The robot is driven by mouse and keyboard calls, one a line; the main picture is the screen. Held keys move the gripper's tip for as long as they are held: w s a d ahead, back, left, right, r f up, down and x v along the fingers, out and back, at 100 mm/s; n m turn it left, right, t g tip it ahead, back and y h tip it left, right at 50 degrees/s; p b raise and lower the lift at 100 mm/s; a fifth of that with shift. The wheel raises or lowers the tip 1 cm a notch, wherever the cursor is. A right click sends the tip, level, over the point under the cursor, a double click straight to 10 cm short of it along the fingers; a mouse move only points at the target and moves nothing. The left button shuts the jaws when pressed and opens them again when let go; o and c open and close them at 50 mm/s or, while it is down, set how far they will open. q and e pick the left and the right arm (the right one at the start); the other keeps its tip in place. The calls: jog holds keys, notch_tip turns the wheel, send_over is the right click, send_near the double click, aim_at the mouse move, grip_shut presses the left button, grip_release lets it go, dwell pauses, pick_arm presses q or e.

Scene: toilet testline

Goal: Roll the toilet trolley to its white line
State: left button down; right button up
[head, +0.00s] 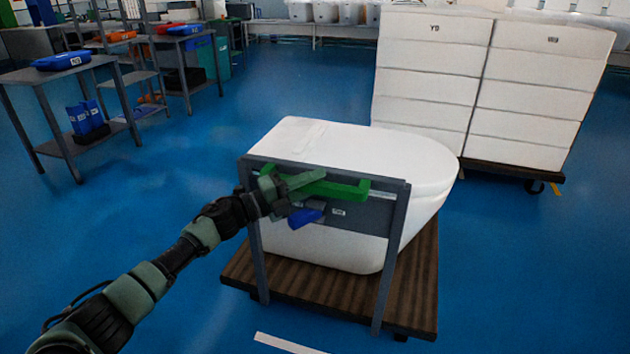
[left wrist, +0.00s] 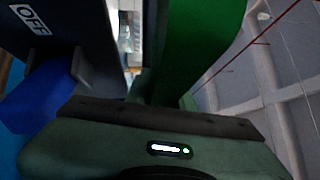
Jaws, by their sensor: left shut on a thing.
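The toilet trolley (head: 424,285) has a brown wooden deck and a grey metal frame (head: 398,235) at its near end. A white toilet (head: 390,155) lies on it. A green handle (head: 340,190) runs across the frame, with a blue lever (head: 305,217) below it. My left gripper (head: 283,184) is shut on the green handle at its left part. The left wrist view shows the green handle (left wrist: 205,45) close up and the blue lever (left wrist: 45,95) beside an OFF label. A white line (head: 285,344) lies on the floor at the bottom, just in front of the trolley. My right gripper is out of view.
A second trolley (head: 510,175) with tall white stacked boxes (head: 430,70) stands close behind the toilet at the right. Grey tables (head: 62,76) with blue and orange items stand at the upper left. Blue floor (head: 130,215) is clear at the left.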

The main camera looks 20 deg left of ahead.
pick_arm(q)
jog(key=shift+s+d+f, duration=0.15)
jog(key=shift+f, duration=0.35)
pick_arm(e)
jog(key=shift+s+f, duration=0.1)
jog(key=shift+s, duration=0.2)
pick_arm(q)
jog(key=c, duration=1.3)
grip_release()
jog(key=shift+o, duration=0.5)
jog(key=shift+r, duration=0.1)
jog(key=shift+r, duration=0.1)
jog(key=v, duration=0.8)
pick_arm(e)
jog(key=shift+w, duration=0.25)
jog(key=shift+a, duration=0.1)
